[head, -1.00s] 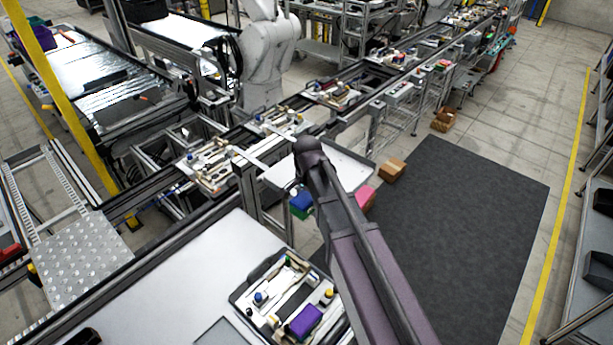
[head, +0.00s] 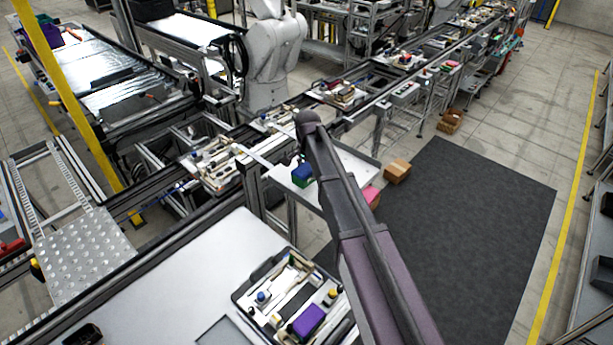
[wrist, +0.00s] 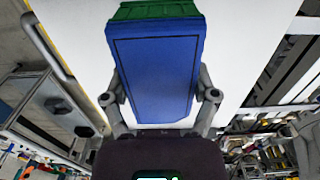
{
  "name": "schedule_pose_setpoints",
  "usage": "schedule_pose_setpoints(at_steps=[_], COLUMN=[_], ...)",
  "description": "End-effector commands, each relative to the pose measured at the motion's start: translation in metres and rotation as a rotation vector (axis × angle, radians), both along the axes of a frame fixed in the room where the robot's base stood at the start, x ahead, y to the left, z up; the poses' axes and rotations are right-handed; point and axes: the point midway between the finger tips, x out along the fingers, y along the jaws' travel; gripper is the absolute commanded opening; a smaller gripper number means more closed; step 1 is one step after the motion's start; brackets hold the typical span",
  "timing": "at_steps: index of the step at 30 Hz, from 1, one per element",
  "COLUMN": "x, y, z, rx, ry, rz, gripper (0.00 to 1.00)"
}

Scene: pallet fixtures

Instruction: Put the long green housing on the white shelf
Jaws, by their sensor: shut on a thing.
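The housing (wrist: 155,10) shows green at its far end in the wrist view, with a long blue face (wrist: 155,70) turned towards the camera. My gripper (wrist: 163,95) is shut on it, one finger on each long side. In the head view, the green and blue housing (head: 302,175) shows just left of my arm, over the white shelf (head: 352,160). The shelf's white surface also fills much of the wrist view behind the housing (wrist: 240,50). I cannot tell whether the housing touches the shelf. My arm hides the gripper in the head view.
A pink box (head: 371,196) and a cardboard box (head: 397,171) are right of the shelf. A conveyor line with loaded trays (head: 218,165) runs behind it. A tray with a purple block (head: 308,320) lies on the near white table (head: 200,265). The dark mat (head: 470,220) is clear.

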Motion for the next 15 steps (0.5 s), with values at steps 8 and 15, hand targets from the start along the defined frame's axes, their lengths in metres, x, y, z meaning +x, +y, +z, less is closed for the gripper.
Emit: schedule_pose_setpoints(at_steps=[8, 15], x=[0.002, 0.013], y=[0.001, 0.002], z=[0.000, -0.011], rx=[0.000, 0.000], ry=[0.000, 0.000], rz=[0.000, 0.000], gripper=[0.23, 0.23])
